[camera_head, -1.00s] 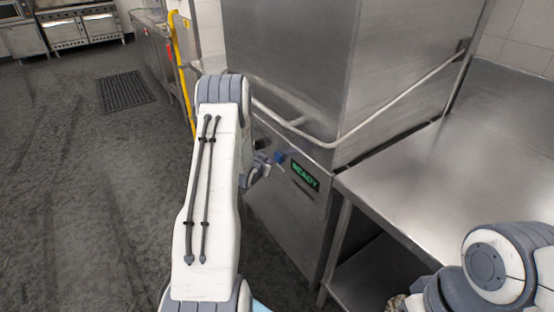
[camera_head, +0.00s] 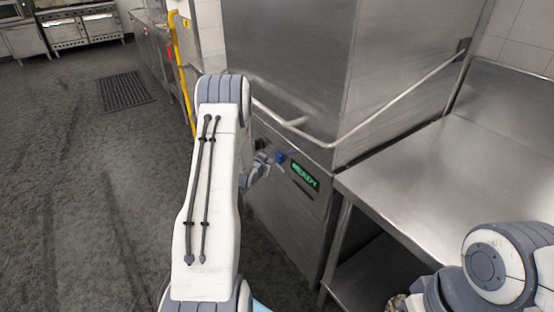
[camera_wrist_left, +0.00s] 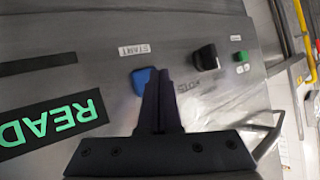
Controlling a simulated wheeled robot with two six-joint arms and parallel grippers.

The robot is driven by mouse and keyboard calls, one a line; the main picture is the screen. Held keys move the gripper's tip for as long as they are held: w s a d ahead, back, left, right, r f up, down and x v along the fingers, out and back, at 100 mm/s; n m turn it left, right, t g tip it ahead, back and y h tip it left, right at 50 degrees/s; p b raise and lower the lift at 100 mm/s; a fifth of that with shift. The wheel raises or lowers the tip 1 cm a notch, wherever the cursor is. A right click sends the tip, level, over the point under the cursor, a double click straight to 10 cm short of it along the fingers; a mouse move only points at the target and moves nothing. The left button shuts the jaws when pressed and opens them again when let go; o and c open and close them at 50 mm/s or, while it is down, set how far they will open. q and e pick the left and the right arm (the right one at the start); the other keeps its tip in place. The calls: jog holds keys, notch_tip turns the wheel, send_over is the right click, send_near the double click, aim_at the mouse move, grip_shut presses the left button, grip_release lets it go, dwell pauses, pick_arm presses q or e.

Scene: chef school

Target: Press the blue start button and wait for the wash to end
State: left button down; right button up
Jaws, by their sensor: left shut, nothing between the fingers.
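The blue start button (camera_head: 280,157) is on the front panel of the steel dishwasher (camera_head: 296,185), just left of a display (camera_head: 304,175) with green letters reading READY. In the left wrist view, the blue button (camera_wrist_left: 142,79) shows below a START label (camera_wrist_left: 134,50), partly covered by my fingers. My left gripper (camera_wrist_left: 161,72) is shut and empty, its fingertips at the button's right side in that picture. I cannot tell whether they touch it. In the head view, my left gripper (camera_head: 267,160) is partly hidden behind my arm. My right gripper is out of view.
A black knob (camera_wrist_left: 205,57) and a small green button (camera_wrist_left: 241,57) are on the same panel. The dishwasher hood's bar handle (camera_head: 390,108) crosses above. A steel table (camera_head: 470,165) adjoins on the right. Open floor (camera_head: 80,200) lies to the left.

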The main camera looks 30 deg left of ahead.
pick_arm(q)
jog(key=shift+w, duration=0.1)
jog(key=shift+w+d, duration=0.15)
jog(key=shift+w, duration=0.15)
jog(key=shift+w+d+b, duration=0.25)
jog(key=shift+w+b, duration=0.1)
jog(key=shift+w, duration=0.15)
dwell(0.7)
dwell(0.3)
jog(key=shift+s+a, duration=0.35)
jog(key=shift+s, duration=0.5)
jog(key=s, duration=0.1)
jog(key=s+a, duration=0.1)
jog(key=s, duration=0.1)
jog(key=s+a, duration=0.1)
jog(key=shift+s, duration=0.35)
dwell(0.5)
